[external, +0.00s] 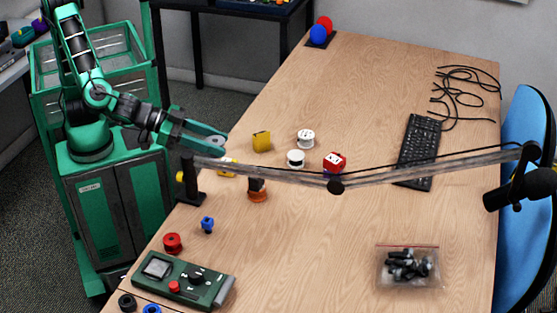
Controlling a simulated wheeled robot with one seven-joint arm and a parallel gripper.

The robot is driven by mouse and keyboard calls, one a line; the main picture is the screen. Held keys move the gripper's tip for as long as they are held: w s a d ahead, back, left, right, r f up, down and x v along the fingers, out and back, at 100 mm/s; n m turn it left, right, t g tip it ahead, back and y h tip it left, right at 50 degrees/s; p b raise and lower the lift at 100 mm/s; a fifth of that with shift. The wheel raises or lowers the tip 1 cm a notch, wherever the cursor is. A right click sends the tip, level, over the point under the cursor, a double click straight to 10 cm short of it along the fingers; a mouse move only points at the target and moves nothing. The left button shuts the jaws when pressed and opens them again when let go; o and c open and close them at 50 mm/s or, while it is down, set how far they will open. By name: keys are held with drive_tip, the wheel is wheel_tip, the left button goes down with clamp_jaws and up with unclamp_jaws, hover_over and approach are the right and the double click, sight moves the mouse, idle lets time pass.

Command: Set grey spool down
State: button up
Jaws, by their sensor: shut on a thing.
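My gripper (216,143) is above the left edge of the wooden table. Its green jaws are shut on a grey round thing (217,140), which looks like the grey spool. Mostly its top shows; the fingers hide the rest. I cannot tell how high it is above the table. Two white spools, one farther back (306,137) and one nearer (295,158), stand on the table to the right of my gripper.
A jointed boom arm (400,178) crosses above the table. A yellow block (261,141), red block (335,162), orange spool (258,195), blue spool (207,225) and red spool (173,242) stand nearby. A keyboard (418,150) lies right. The table's far middle is clear.

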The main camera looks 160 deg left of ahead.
drive_tip(key=s+a+n+g, duration=0.1)
drive_tip(key=s+a, duration=0.2)
drive_tip(key=a, duration=0.8)
drive_tip(key=s+a+f+n+g+y, duration=0.1)
drive_tip(key=s+a, duration=0.3)
drive_tip(key=a, duration=0.6)
drive_tip(key=s+a+n+g, duration=0.1)
drive_tip(key=s+a, duration=0.2)
drive_tip(key=a, duration=0.8)
drive_tip(key=s+a+r+n+g, duration=0.1)
drive_tip(key=s+a, duration=1.1)
drive_tip(key=s, duration=0.2)
drive_tip(key=s+a+g, duration=0.1)
drive_tip(key=s+a, duration=1)
drive_tip(key=s, duration=0.3)
hover_over(337, 138)
drive_tip(key=shift+y, duration=0.3)
wheel_tip(337, 138, down, 25)
drive_tip(key=shift+f, duration=2)
drive_tip(key=shift+f, duration=0.15)
